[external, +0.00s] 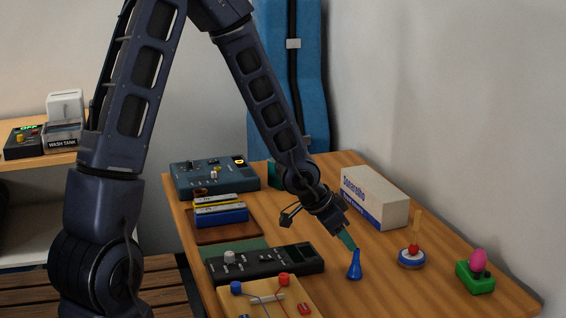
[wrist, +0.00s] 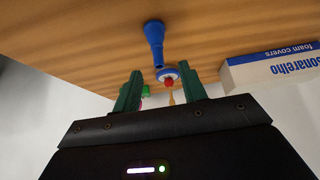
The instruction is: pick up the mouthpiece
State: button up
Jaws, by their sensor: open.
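A blue flared piece, which looks like the mouthpiece (external: 355,268), stands upright on the wooden table with its wide end down and its narrow neck up. In the wrist view the mouthpiece (wrist: 154,40) is above the fingertips in the picture, with nothing between the fingers touching it. My gripper (external: 348,238) is tilted down just above and to the left of its narrow top in the external view. Its green fingers (wrist: 160,86) are apart and empty. In the external view I cannot tell the exact gap between fingertip and neck.
A white box (external: 375,198) stands behind my gripper. A blue-and-white round stand with a red ball (external: 411,257) and a green block with a pink ball (external: 477,268) are to the right. A black device (external: 265,262) and a wired board (external: 268,297) are left. The right front table is bare.

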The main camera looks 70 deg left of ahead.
aim_at(359, 268)
jog(key=shift+x, duration=4.6)
jog(key=shift+s+d, duration=0.1)
jog(key=shift+d, duration=0.05)
grip_shut()
